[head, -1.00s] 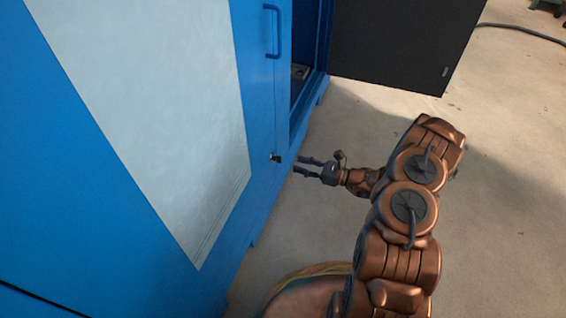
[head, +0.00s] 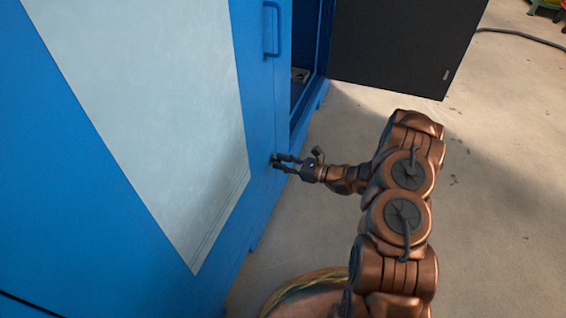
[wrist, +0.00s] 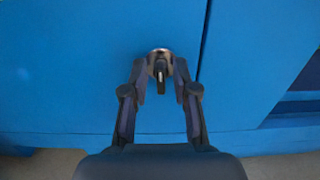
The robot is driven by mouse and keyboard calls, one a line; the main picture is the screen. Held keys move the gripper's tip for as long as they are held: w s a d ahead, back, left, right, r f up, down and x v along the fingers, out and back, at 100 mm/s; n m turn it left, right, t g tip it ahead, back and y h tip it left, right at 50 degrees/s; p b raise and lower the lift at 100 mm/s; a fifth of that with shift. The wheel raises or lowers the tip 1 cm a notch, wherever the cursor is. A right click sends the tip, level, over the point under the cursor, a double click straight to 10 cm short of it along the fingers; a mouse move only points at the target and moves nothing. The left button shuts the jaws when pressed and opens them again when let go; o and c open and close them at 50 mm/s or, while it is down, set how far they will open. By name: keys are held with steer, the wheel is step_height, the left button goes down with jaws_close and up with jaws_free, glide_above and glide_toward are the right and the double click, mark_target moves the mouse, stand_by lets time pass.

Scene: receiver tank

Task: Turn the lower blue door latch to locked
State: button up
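The lower latch (wrist: 160,68) is a small round metal fitting with a dark key-like tab that points down in the wrist view. It sits on the blue door (wrist: 80,70), left of the vertical door seam. My gripper (wrist: 160,75) has one finger on each side of the latch, with gaps to the tab still visible. In the head view my gripper (head: 274,163) reaches the door front at the latch, and its fingertips largely hide the latch there. I cannot tell whether the fingertips touch the door.
A blue handle (head: 272,30) is higher on the door. A dark panel door (head: 395,45) stands open beyond the cabinet opening. The concrete floor (head: 500,200) right of my arm is clear.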

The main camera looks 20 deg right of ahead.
jaws_close()
steer(key=shift+p, duration=0.35)
steer(key=shift+r+m+p, duration=0.2)
steer(key=shift+m+p, duration=0.7)
steer(key=shift+p, duration=0.25)
steer(key=shift+f+m+p, duration=0.1)
steer(key=shift+m+p, duration=0.6)
steer(key=shift+m, duration=0.2)
steer(key=m, duration=1.4)
steer(key=shift+w+f+p, duration=0.1)
steer(key=shift+f+p, duration=0.25)
steer(key=shift+m, duration=0.3)
